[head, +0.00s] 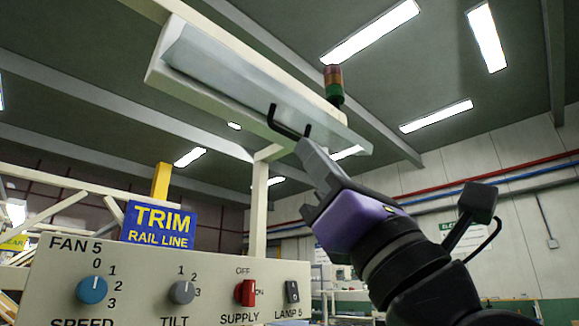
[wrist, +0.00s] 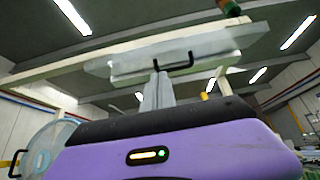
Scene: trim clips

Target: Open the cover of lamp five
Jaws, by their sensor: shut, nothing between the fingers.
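The overhead lamp (head: 160,80) is a long cream housing on a post at the upper middle of the head view. Its pale translucent cover (head: 235,85) lies along it; I cannot tell how far it stands from the housing. A black bar handle (head: 284,128) is on the cover's lower edge. My gripper (head: 303,146) is shut and empty, its tips at the right end of the handle. The wrist view shows the cover (wrist: 215,43), the handle (wrist: 178,65) and my shut fingertips (wrist: 159,78) just below the handle's left end. Whether they touch is unclear.
A cream control panel (head: 150,270) in front carries fan knobs, a red supply switch (head: 245,292) and a lamp 5 switch (head: 292,291). A beacon (head: 333,82) stands behind the lamp. A round fan guard (wrist: 45,145) shows at the wrist view's lower left.

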